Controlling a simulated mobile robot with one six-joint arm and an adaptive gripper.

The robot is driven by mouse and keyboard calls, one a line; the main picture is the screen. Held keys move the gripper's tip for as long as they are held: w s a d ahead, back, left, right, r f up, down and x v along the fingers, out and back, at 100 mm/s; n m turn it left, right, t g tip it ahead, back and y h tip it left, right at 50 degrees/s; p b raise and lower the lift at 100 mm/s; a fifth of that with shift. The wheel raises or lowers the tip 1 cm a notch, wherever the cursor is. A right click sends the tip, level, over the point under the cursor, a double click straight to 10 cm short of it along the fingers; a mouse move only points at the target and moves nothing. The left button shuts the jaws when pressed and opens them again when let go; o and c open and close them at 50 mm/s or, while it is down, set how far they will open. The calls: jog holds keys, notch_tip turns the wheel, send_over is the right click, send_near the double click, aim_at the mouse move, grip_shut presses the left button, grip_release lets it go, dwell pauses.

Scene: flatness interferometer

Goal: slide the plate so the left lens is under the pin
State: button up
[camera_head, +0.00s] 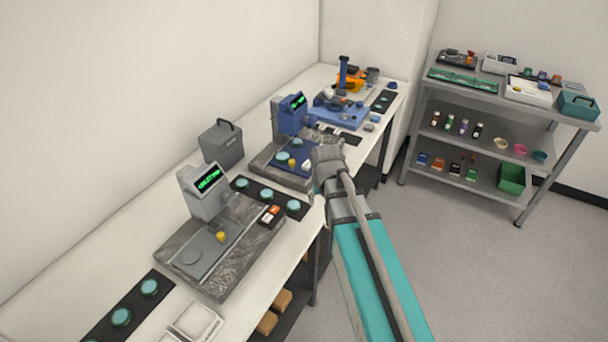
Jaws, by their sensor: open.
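A blue plate (298,155) lies on the stone base of the blue-headed instrument (291,116) in the middle of the bench. It carries two pale teal lenses, the left lens (282,156) and the right lens (296,143), and a small yellow knob (291,163) near its front edge. The pin is too small to make out beneath the instrument's head. My gripper (319,160) is at the plate's right end, beside the knob. It is open, and its fingertips are small and partly hidden, so contact with the plate cannot be told.
A grey instrument (204,192) with its own grey plate (205,250) and yellow knob stands nearer. Dark strips holding teal lenses (149,287) lie on the bench. A grey box (221,146) stands behind. A blue-orange station is farther back. A shelf rack (480,125) stands right, beyond open floor.

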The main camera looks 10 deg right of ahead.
aim_at(292, 161)
jog(key=w+a+r+t+p, duration=0.1)
jog(key=w+a+r+p, duration=0.2)
jog(key=w, duration=0.5)
jog(key=w+a+r+n+t+p, duration=0.1)
jog(key=w+a+r+p, duration=0.2)
jog(key=w+r+p, duration=0.3)
notch_tip(292, 161, up, 2)
jog(key=shift+w+r+t, duration=0.15)
jog(key=shift+w+t, duration=0.15)
jog(key=shift+w, duration=0.7)
jog(key=shift+a, duration=0.1)
jog(key=b+x, duration=0.8)
jog(key=x, duration=0.1)
jog(key=b+x, duration=0.4)
jog(key=shift+w+a+f, duration=0.15)
jog(key=shift+a+f, duration=0.15)
jog(key=shift+f, duration=0.05)
jog(key=shift+c, duration=0.3)
grip_shut()
